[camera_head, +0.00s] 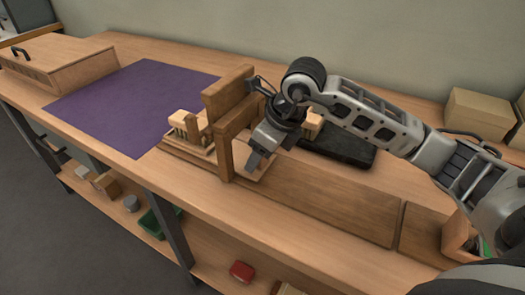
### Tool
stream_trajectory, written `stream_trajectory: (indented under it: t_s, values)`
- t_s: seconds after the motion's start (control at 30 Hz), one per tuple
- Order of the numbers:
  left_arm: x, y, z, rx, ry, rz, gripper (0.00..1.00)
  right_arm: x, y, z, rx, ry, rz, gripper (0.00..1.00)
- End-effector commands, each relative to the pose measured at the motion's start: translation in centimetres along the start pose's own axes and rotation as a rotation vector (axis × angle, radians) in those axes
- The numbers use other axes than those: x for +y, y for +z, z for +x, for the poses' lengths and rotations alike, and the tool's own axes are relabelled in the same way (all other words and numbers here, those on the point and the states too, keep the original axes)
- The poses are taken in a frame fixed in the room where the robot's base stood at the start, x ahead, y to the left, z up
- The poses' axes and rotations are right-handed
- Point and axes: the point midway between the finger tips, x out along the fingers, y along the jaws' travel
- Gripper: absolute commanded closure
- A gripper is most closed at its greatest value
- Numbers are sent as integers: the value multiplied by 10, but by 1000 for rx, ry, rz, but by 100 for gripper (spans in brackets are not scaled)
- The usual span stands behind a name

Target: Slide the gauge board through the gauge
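The gauge (226,135) is a brown wooden frame with two posts, standing on the bench. A thin wooden board, which appears to be the gauge board (185,152), lies low at its left side. A pale bristled block (186,119) sits on that board. Wood also shows to the right of the gauge, under my gripper; I cannot tell whether it is the same board. My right gripper (254,160) points down just right of the gauge's near post, close to the wood. Its finger gap is not clear, and contact is hidden. My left gripper is out of view.
A purple mat (130,100) lies left of the gauge, with a wooden box (62,66) beyond. A black pad (340,148) and another pale block (314,121) lie behind my arm. Cardboard boxes (480,112) stand at right. The front bench strip is clear.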

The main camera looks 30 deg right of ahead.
Motion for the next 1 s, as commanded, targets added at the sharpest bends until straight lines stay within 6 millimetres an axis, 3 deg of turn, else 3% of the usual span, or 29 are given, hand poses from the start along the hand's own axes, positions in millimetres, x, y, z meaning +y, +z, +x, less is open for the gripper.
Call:
stream_trajectory:
  t_s: [0.23, 0.37, 0.8, 1.0]
  values:
    - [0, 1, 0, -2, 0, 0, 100, 0, 0, -1, 2, 0, -2, 42]
    - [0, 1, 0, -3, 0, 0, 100, 0, 0, -11, 0, -2, -2, 42]
    - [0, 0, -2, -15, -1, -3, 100, -1, 1, -111, -2, -4, -2, 42]
    - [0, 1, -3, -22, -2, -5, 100, 0, 1, -145, -2, -2, -1, 42]
